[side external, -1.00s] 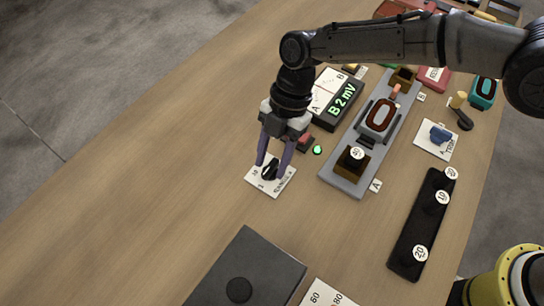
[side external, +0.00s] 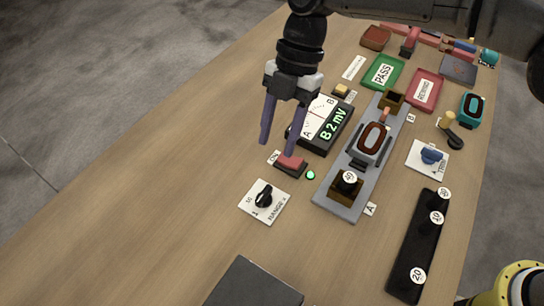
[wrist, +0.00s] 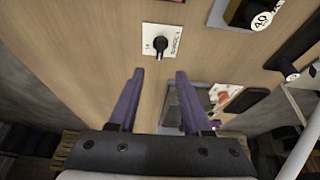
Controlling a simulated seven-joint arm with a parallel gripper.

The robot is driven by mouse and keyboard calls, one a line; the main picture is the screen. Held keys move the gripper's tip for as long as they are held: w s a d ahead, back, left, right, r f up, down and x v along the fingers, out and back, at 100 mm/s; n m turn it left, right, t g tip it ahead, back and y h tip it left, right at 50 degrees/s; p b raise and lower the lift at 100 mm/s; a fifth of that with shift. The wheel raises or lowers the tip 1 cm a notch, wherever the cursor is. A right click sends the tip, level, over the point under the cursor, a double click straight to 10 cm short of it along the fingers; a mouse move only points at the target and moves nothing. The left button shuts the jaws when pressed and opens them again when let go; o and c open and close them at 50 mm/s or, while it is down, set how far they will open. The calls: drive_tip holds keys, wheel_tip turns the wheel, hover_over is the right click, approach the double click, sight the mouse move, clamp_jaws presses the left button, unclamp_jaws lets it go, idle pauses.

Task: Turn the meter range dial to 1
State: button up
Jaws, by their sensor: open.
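The range dial is a black knob (side external: 264,195) on a white plate (side external: 276,206) marked RANGE, with 10 and 1 printed along its left side. The knob's long shape slants toward the lower left, on the side of the 1; its exact setting is hard to read. The knob (wrist: 160,44) also shows in the wrist view, beyond the fingertips and between their lines. My gripper (side external: 279,152) is open and empty, raised above the table behind the dial and apart from it. Its purple fingers (wrist: 160,72) show spread in the wrist view.
A red button (side external: 291,162) and green lamp (side external: 310,174) are just behind the dial. The meter (side external: 325,125) reads B 2 mV. A grey rail (side external: 341,208) stands to the right, a dark box (side external: 252,285) in front. The table left of the dial is clear.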

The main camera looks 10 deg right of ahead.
drive_tip(key=shift+v, duration=1)
